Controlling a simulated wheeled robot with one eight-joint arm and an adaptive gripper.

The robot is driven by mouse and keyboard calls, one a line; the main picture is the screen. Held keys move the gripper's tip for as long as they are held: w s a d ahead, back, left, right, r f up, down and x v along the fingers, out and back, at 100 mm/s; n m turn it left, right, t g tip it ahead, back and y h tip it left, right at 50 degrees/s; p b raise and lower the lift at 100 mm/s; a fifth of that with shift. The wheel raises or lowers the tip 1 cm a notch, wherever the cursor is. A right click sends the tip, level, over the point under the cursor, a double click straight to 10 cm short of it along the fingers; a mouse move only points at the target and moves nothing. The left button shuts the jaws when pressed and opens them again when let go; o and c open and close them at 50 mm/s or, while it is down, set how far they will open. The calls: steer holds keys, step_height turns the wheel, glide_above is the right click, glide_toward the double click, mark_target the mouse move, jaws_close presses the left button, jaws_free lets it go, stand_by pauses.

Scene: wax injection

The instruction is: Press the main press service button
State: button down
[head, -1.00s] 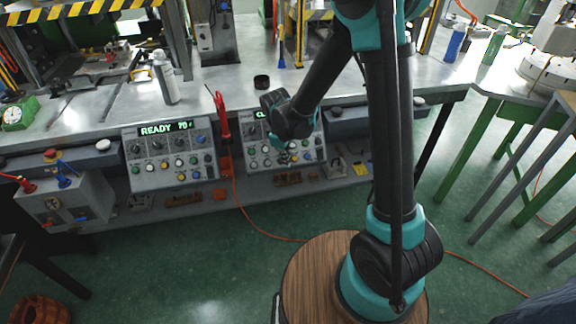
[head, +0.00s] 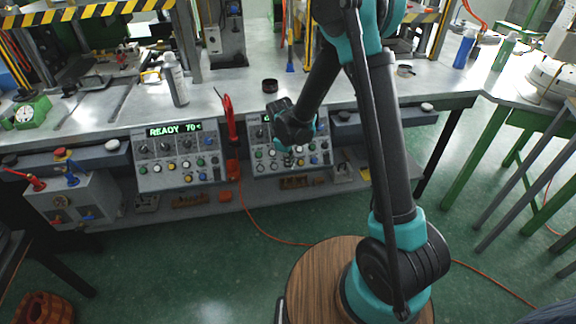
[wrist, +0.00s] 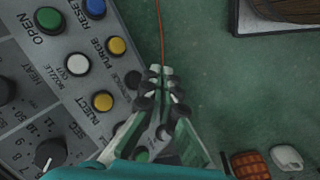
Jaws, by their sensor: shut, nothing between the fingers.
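Two control panels stand under the bench edge in the head view: a left one (head: 150,178) with a green display reading "READY 70", and a right one (head: 262,180) with its display mostly hidden by my arm. My gripper (head: 289,160) is shut over the lower middle of the right panel. In the wrist view my gripper (wrist: 160,72) points along the panel's button edge, its fingertips together and empty. A dark button (wrist: 132,79) lies just left of the fingertips, by a partly covered label that seems to read "SERVICE". Contact cannot be told.
Near the fingertips are a yellow inject button (wrist: 102,101), a yellow purge button (wrist: 116,46), a white nozzle cut button (wrist: 77,64), a blue reset button (wrist: 95,8) and a green open button (wrist: 49,20). A red-handled tool (head: 229,118) stands between the panels.

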steer(key=shift+w+a+f, duration=0.25)
steer(key=shift+w+f, duration=0.5)
steer(key=shift+w, duration=0.05)
steer(key=shift+w+f, duration=0.1)
stand_by(0.9)
steer(key=shift+w+a+f, duration=0.1)
steer(key=shift+w+f, duration=0.05)
steer(key=shift+w, duration=0.05)
